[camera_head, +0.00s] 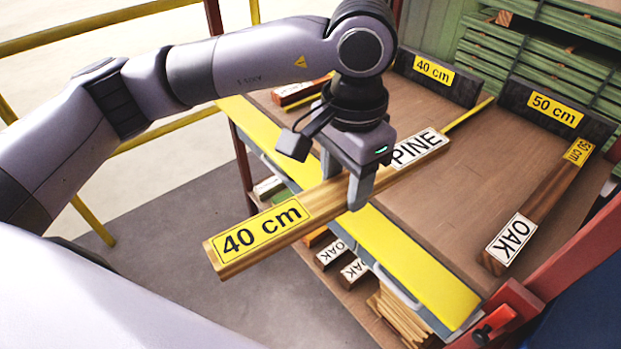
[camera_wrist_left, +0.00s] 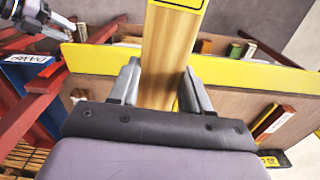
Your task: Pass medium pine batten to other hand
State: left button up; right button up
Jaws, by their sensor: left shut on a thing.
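The pine batten (camera_head: 322,197) carries a yellow "40 cm" label at its near end and a white "PINE" label toward its far end. My left gripper (camera_head: 350,185) is shut around its middle and holds it above the yellow front edge of the bench. In the left wrist view the batten (camera_wrist_left: 158,65) runs between the two fingers (camera_wrist_left: 160,85). My right gripper (camera_wrist_left: 38,17) seems to show at the upper left of that view, apart from the batten.
The wooden bench (camera_head: 440,215) has a yellow front edge (camera_head: 425,275). An oak batten (camera_head: 540,205) lies at the right. Dark blocks marked 40 cm (camera_head: 436,76) and 50 cm (camera_head: 555,108) stand at the back. Several more battens lie on a lower shelf.

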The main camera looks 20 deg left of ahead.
pick_arm(q)
jog(key=shift+s+d+r+m, duration=0.1)
jog(key=shift+d+r+m, duration=0.45)
jog(key=shift+d, duration=0.35)
jog(key=shift+d+m, duration=0.25)
jog(key=shift+d, duration=0.15)
pick_arm(e)
jog(key=shift+o, duration=0.9)
jog(key=o, duration=0.5)
pick_arm(q)
jog(key=w+d+f+m, duration=0.1)
jog(key=d+f+m, duration=0.3)
jog(key=shift+w+f, duration=0.15)
jog(key=shift+w, duration=0.15)
pick_arm(e)
jog(key=shift+a, duration=0.1)
